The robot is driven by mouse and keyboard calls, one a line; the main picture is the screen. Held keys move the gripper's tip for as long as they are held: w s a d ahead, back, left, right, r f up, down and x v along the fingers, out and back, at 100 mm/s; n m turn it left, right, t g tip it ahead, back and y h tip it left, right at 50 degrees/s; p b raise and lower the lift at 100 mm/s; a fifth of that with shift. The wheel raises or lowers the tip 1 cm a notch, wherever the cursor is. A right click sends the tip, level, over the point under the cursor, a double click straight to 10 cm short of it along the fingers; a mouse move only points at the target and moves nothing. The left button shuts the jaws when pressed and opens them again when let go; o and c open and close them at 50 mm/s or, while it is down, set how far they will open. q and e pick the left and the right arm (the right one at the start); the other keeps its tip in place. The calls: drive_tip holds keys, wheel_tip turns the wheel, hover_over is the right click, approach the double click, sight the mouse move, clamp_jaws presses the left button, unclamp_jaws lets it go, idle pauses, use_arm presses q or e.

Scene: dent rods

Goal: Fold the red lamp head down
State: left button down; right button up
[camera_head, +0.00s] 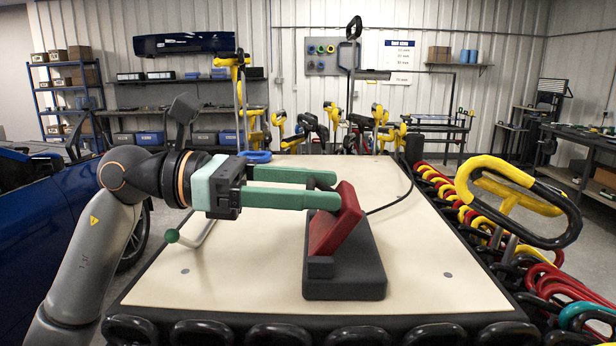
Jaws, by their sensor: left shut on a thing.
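The red lamp head (337,222) is tilted up on a dark grey block-shaped base (347,277) that stands on the pale table top. My left gripper (324,190), with long green fingers, reaches in from the left at the lamp head's upper edge. It is shut on the lamp head, whose upper edge lies at the fingertips. A dark piece shows between the fingertips. A thin black cable (392,205) runs from behind the lamp toward the back right of the table. My right gripper is not in view.
The pale table top (220,290) is clear around the lamp. A white rod with a green ball end (172,235) lies near its left edge. Yellow-and-black handled tools (515,200) line the right side. A blue car (40,235) stands at left.

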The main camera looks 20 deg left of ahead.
sight(355, 196)
use_arm(q)
drive_tip(key=y+p, duration=0.1)
drive_tip(key=p, duration=0.1)
drive_tip(key=d+r+y+p, duration=0.1)
drive_tip(key=y+p, duration=0.1)
drive_tip(key=p, duration=0.1)
drive_tip(key=shift+w+d+g, duration=0.3)
drive_tip(key=shift+g, duration=0.1)
drive_tip(key=shift+w+d+f+y, duration=0.15)
drive_tip(key=shift+d+y, duration=0.1)
drive_tip(key=shift+y, duration=0.15)
drive_tip(key=shift+d+f+g+y, duration=0.35)
drive_tip(key=shift+d+y, duration=0.15)
drive_tip(key=shift+y, duration=0.4)
drive_tip(key=shift+w+d+f+g+y, duration=0.2)
drive_tip(key=shift+d+y, duration=0.15)
drive_tip(key=shift+y, duration=0.25)
drive_tip(key=shift+w+d+f+g+y, duration=0.1)
drive_tip(key=shift+d+f+g+y, duration=0.15)
drive_tip(key=shift+y, duration=0.35)
drive_tip(key=shift+w+d+f+g+y, duration=0.15)
drive_tip(key=shift+d+f+y, duration=0.15)
drive_tip(key=shift+y, duration=0.4)
drive_tip(key=shift+d+f+g+y, duration=0.15)
drive_tip(key=shift+d+f+y, duration=0.15)
drive_tip(key=shift+y, duration=0.4)
drive_tip(key=shift+c, duration=1.4)
unclamp_jaws()
drive_tip(key=shift+f, duration=0.1)
